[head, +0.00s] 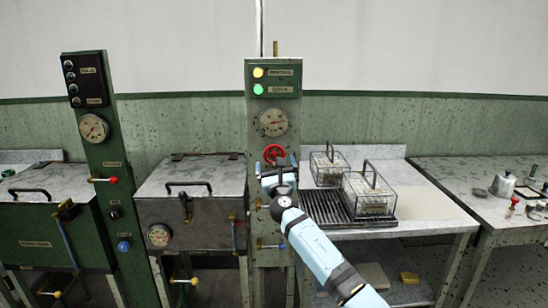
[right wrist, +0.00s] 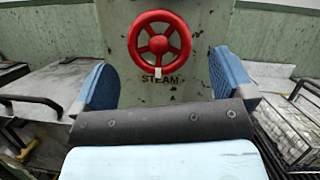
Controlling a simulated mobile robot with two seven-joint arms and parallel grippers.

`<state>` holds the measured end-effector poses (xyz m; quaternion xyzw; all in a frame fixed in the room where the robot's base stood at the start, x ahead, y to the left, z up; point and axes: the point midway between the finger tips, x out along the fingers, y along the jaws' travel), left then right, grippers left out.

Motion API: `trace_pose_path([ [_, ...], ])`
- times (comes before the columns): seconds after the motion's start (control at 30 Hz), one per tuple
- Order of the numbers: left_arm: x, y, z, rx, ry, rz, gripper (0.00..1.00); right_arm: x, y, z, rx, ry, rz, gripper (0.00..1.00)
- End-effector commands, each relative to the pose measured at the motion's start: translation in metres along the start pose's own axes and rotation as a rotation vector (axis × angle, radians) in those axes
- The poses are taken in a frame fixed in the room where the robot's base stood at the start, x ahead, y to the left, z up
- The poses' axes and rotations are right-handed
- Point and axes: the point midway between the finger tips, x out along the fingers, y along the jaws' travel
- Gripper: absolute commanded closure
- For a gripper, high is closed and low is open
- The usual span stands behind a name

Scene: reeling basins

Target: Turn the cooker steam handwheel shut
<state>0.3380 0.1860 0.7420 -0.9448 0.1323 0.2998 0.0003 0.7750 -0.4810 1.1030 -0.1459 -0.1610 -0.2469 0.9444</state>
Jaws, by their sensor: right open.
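The red steam handwheel (head: 273,152) sits on the front of the green cooker column (head: 273,98), below a round gauge. In the right wrist view the handwheel (right wrist: 160,42) is whole and unobstructed, with a white mark at its lower rim and the word STEAM below it. My right gripper (head: 275,172) is in front of the column, just below the wheel in the head view. Its blue fingers (right wrist: 163,85) are spread wide on either side of the wheel in the wrist view, and I see no contact. My left gripper is in neither view.
A grey lidded cooker (head: 190,205) stands left of the column. Right of it, a bench holds a slatted rack (head: 325,207) and two wire baskets (head: 368,190), (head: 328,165). Another green column (head: 98,150) with a red-knobbed lever stands further left.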

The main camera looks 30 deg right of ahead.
Motion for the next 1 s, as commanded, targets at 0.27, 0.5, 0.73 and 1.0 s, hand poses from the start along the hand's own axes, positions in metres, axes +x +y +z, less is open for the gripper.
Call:
trace_pose_path([
  [0.27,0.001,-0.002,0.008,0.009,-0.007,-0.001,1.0,0.041,0.0,-0.001,0.001,0.0,-0.001,0.0],
  [0.5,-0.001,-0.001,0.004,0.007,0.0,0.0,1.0,0.049,0.0,0.0,0.001,0.001,0.001,0.0],
  [0.73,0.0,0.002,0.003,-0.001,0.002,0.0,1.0,0.048,0.0,0.0,0.001,0.001,0.001,0.14],
  [1.0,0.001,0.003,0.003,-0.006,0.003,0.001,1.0,0.048,0.0,-0.001,0.002,0.001,0.0,0.49],
])
